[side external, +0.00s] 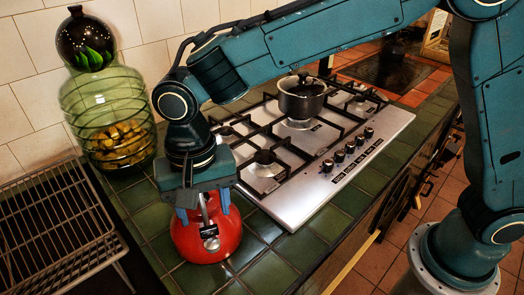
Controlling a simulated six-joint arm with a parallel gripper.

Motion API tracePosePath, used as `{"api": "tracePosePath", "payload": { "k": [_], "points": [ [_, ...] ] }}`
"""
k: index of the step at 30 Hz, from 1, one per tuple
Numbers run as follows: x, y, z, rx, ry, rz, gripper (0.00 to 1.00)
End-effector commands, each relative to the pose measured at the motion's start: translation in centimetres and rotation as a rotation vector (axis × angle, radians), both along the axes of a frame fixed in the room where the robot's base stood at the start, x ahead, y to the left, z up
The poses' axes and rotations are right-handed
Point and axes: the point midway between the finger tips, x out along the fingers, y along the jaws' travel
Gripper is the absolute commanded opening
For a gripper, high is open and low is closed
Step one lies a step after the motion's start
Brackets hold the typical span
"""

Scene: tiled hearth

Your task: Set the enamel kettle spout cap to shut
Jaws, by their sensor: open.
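The red enamel kettle (228,238) stands on the green tiles at the lower left, in front of the hob's near left corner. Its spout with a grey cap (210,241) faces the camera; whether the cap is open or shut is too small to tell. My gripper (203,212) points down over the kettle's top. Its two blue fingers are apart, one on each side of the kettle's upper middle. The gripper body hides the top of the kettle. I cannot tell whether the fingers touch it.
A steel gas hob (310,190) with a lidded pot (301,100) lies right of the kettle. A green glass jar (110,125) stands behind left against the tiled wall. A wire rack (55,240) is at the left. Bare green tiles (270,272) lie front right of the kettle.

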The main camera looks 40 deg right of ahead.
Motion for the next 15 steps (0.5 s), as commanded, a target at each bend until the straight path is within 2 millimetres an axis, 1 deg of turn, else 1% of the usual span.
{"api": "tracePosePath", "payload": {
  "k": [1, 6, 10, 15],
  "points": [
    [-0.1, 0.0, -0.9, -0.004, 0.004, 0.000, 0.53],
    [0.0, 0.0, -3.1, -0.003, 0.003, 0.000, 0.53],
    [0.0, 0.0, -4.1, -0.001, 0.002, 0.000, 0.53],
    [0.0, 0.0, -4.7, -0.001, 0.001, 0.000, 0.53]
  ]
}}
